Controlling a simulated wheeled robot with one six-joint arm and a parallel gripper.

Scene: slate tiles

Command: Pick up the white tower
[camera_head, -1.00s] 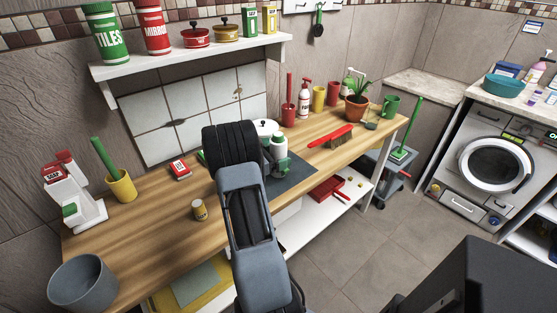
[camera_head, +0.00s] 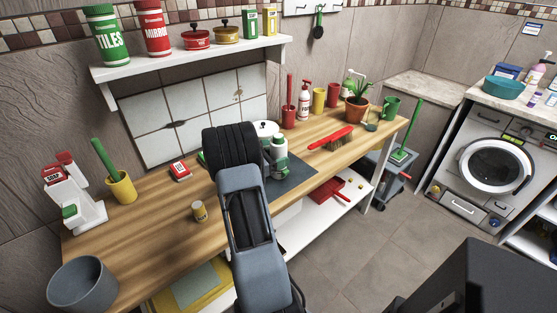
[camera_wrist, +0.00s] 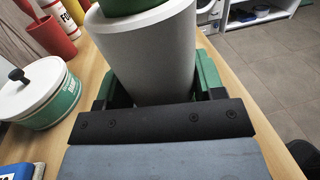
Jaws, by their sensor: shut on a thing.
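The white tower (camera_wrist: 150,50), a pale cylinder with a green band at its top, stands between the green fingers of my gripper (camera_wrist: 155,82) in the wrist view. My gripper is shut on it. In the head view the white tower (camera_head: 279,145) shows just right of my dark wrist, with green parts around it, above the grey mat (camera_head: 297,180). My gripper (camera_head: 276,168) is partly hidden there by my own arm. Whether the tower's base touches the mat cannot be seen.
A white lidded pot (camera_wrist: 42,98) with a black knob stands close beside the tower. A red brush (camera_head: 330,138) lies to the right. Red and yellow cups and a potted plant (camera_head: 356,106) line the back right.

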